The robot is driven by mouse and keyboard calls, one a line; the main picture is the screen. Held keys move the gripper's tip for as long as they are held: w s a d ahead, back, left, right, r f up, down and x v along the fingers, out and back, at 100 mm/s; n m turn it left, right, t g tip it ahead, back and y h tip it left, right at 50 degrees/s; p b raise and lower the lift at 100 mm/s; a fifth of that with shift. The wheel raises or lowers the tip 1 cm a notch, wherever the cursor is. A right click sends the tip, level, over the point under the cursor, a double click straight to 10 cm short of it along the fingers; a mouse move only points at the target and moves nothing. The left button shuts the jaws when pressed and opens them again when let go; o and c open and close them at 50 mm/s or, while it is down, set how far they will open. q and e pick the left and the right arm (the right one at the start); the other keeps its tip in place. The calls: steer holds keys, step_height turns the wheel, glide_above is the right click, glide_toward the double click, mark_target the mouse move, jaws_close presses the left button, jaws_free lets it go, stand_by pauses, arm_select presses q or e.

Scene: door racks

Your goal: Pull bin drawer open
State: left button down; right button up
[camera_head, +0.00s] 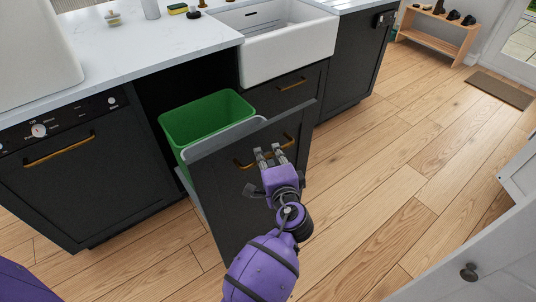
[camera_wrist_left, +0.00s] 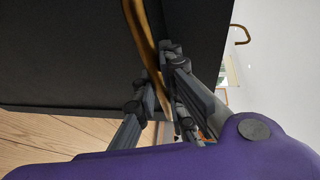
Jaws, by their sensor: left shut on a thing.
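The bin drawer (camera_head: 243,190) is a dark front panel with a gold bar handle, pulled out from the counter and tilted in the picture. A green bin (camera_head: 207,117) stands behind its front, inside the open drawer. My left gripper (camera_head: 270,152) is at the handle (camera_head: 243,165), shut on it. In the left wrist view the gold handle (camera_wrist_left: 140,30) runs down between the fingers of my left gripper (camera_wrist_left: 158,88), against the dark panel. The fingers hide part of the handle. My right gripper is in neither view.
A dishwasher (camera_head: 75,170) with a gold handle is left of the drawer. A white sink (camera_head: 280,45) and dark cabinets are to the right. The wooden floor (camera_head: 390,170) is clear in front. A pale cabinet with a dark knob (camera_head: 468,272) is at lower right.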

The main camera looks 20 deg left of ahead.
arm_select(q)
steer(key=c, duration=2.1)
jaws_free()
steer(key=v, duration=1.2)
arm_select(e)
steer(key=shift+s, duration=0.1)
arm_select(q)
steer(key=s+d+f+n+g+h+p, duration=0.2)
steer(key=s+d+f+n+h+p, duration=0.15)
steer(key=f+h, duration=0.45)
steer(key=s+a+f+n+g+p, duration=0.1)
steer(key=s+a, duration=0.3)
steer(key=s, duration=0.5)
steer(key=s+a+f+n+g+p, duration=0.1)
steer(key=s+a+f+n+p, duration=0.1)
steer(key=s, duration=0.7)
steer(key=s+a+f+n+g+p, duration=0.1)
steer(key=s+a+f+n+p, duration=0.1)
steer(key=s+a, duration=0.6)
steer(key=shift+s+n+p, duration=0.8)
steer(key=shift+s+n, duration=0.1)
steer(key=shift+n, duration=0.25)
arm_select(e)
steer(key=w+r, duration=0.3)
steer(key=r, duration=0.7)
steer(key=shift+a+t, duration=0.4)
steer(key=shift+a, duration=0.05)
